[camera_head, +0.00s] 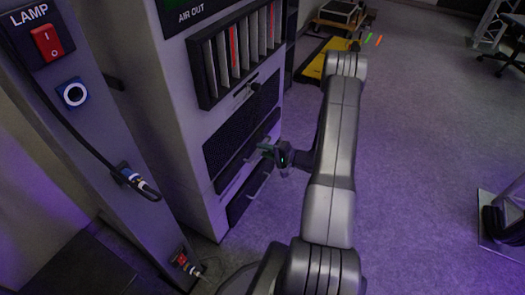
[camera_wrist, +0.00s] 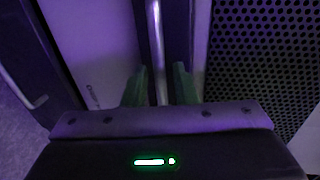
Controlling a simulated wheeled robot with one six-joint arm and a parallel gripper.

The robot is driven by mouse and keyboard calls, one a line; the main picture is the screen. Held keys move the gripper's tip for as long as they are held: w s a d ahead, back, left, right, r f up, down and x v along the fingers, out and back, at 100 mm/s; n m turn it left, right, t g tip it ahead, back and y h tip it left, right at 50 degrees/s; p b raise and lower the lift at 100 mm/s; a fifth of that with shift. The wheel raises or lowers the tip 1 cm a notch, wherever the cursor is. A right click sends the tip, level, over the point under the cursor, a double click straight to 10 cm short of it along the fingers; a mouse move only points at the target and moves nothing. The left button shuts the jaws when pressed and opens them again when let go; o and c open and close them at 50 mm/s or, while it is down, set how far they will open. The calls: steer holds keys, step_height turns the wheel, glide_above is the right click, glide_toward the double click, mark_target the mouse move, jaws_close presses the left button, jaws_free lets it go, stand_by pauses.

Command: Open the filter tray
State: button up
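The grey cabinet has two dark drawer fronts below its mesh panel; I cannot read which is labelled as the filter tray. The upper drawer front (camera_head: 232,171) is just under the mesh and looks closed. My gripper (camera_head: 268,150) is at this upper front. In the wrist view, its two green fingers (camera_wrist: 160,86) stand apart, one on each side of a pale bar handle (camera_wrist: 156,45). I cannot tell whether they touch the bar. The lower drawer front (camera_head: 240,203) has its own bar handle (camera_head: 262,184), also visible in the wrist view (camera_wrist: 22,88).
The perforated mesh panel (camera_head: 232,132) is above the drawers, with a slatted vent (camera_head: 236,52) higher up. A panel with a red lamp switch (camera_head: 47,43) and a plugged cable (camera_head: 136,181) stands at left. The floor (camera_head: 420,130) at right is mostly clear.

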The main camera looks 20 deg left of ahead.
steer(key=shift+a+f, duration=0.1)
steer(key=shift+a, duration=0.4)
jaws_close()
steer(key=shift+d, duration=0.1)
steer(key=f+b+v, duration=0.2)
steer(key=b+v, duration=0.1)
steer(key=v, duration=0.7)
steer(key=f+b+v, duration=0.1)
steer(key=b+v, duration=0.2)
steer(key=v, duration=0.7)
steer(key=d+f+b+v, duration=0.1)
steer(key=f+b+v, duration=0.1)
steer(key=v, duration=0.8)
steer(key=shift+d+f+b, duration=0.3)
steer(key=shift+d+b, duration=0.1)
steer(key=shift+b, duration=0.4)
steer(key=shift+s, duration=0.1)
